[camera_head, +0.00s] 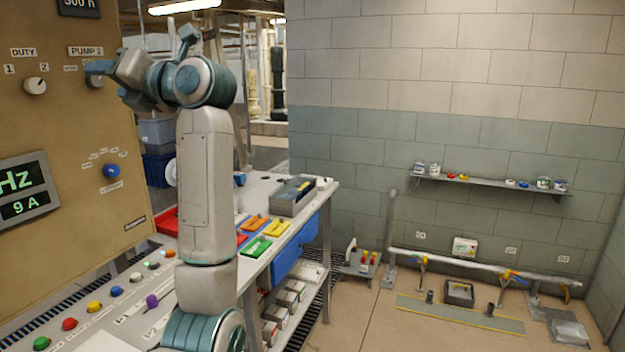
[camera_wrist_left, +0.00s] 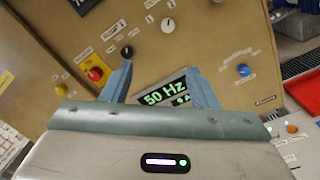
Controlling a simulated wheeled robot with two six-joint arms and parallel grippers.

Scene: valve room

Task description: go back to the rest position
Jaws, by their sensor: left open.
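My left gripper (camera_head: 140,52) is raised in front of the tan control panel (camera_head: 70,130), at the upper left of the head view. In the left wrist view its two fingers (camera_wrist_left: 160,70) stand well apart with nothing between them but the panel behind. The jaws are open and empty. One finger partly covers the knob under the PUMP 2 label (camera_head: 87,50) in the head view. I cannot tell the exact gap to the panel. My right gripper is in neither view.
The panel carries a DUTY knob (camera_head: 35,87), a blue knob (camera_head: 111,170) and a lit display (camera_head: 22,190). Below, a sloped desk has coloured buttons (camera_head: 69,324). A workbench with coloured trays (camera_head: 257,247) stands behind my arm. Open floor (camera_head: 350,315) lies right.

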